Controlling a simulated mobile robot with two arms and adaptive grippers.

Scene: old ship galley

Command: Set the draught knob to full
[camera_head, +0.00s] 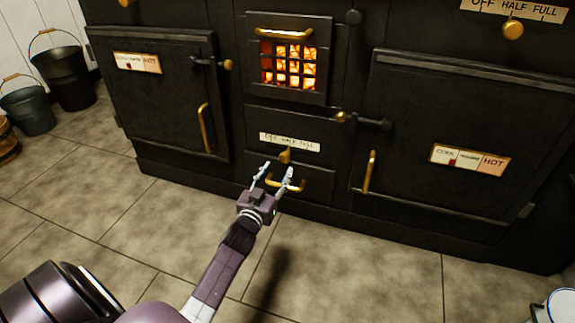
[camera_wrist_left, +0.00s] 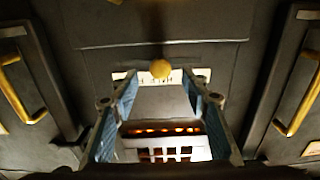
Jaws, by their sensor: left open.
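A small round brass knob (camera_head: 285,156) sits on the black stove front, just below a pale label (camera_head: 290,142) whose small print appears to read OFF, HALF, FULL. The knob stands near the middle of the label. In the left wrist view the knob (camera_wrist_left: 160,68) is centred between the fingers and covers part of the label (camera_wrist_left: 120,75). My left gripper (camera_head: 276,174) is open and empty, just in front of and below the knob, with no contact visible. My right gripper is not in view.
A brass drawer handle (camera_head: 318,183) lies close behind the left gripper. The glowing fire grate (camera_head: 288,64) is above. Oven doors with brass handles (camera_head: 205,128) flank it. A second OFF HALF FULL knob (camera_head: 513,28) is at upper right.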

